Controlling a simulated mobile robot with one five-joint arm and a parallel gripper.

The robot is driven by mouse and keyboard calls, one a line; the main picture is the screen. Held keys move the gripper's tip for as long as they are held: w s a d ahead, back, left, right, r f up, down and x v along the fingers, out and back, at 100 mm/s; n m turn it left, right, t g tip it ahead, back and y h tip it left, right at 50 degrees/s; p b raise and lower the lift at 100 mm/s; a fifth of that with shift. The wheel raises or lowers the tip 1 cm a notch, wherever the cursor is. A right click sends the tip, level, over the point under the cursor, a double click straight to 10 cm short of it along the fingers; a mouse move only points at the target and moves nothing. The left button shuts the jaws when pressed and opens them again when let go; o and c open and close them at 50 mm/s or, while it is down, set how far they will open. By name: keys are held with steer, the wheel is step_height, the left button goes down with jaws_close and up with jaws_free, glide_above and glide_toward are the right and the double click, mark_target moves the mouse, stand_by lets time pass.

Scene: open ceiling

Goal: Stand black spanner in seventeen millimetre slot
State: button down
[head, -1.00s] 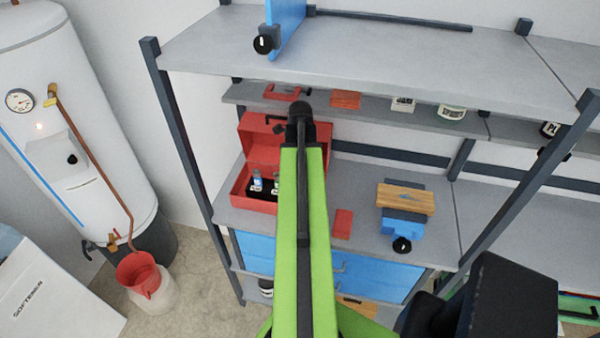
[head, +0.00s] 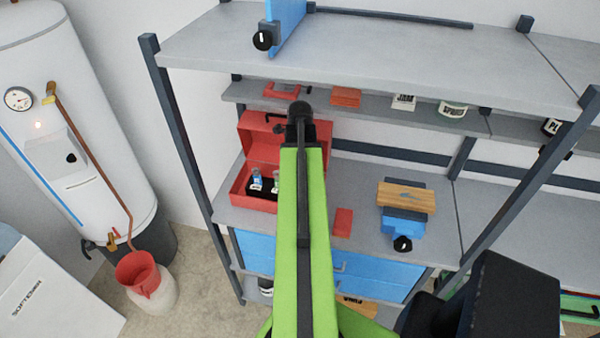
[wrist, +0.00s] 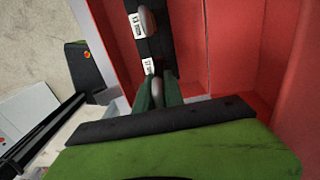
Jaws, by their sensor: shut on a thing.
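The open red toolbox (head: 245,190) stands on the middle shelf, partly behind my arm in the head view. Inside it is a black rack (wrist: 154,48) with white labels, whose numbers are too small to read surely. A grey rounded piece (wrist: 145,22) stands at the rack by the upper label. My gripper (wrist: 159,88) is at the rack beside the lower label, its dark green fingers shut on a greyish piece between them. This is likely the spanner; most of it is hidden, so I cannot tell whether it sits in a slot. The head view hides my gripper.
The toolbox's red walls (wrist: 235,45) stand close to my gripper. A red block (head: 342,222) and a blue vise with a wooden block (head: 405,197) are on the same shelf to the right. The upper shelf (head: 390,65) overhangs, and a dark post (head: 180,130) stands at left.

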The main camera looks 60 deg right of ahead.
steer(key=shift+f+b, duration=2.4)
steer(key=shift+f, duration=0.1)
steer(key=c, duration=1.4)
jaws_free()
steer(key=shift+o, duration=0.2)
steer(key=shift+r, duration=0.1)
step_height(320, 180, up, 18)
steer(key=p, duration=1.7)
steer(key=shift+s+f+p, duration=0.1)
steer(key=shift+f+p, duration=0.1)
steer(key=shift+p, duration=0.2)
steer(key=shift+f, duration=0.15)
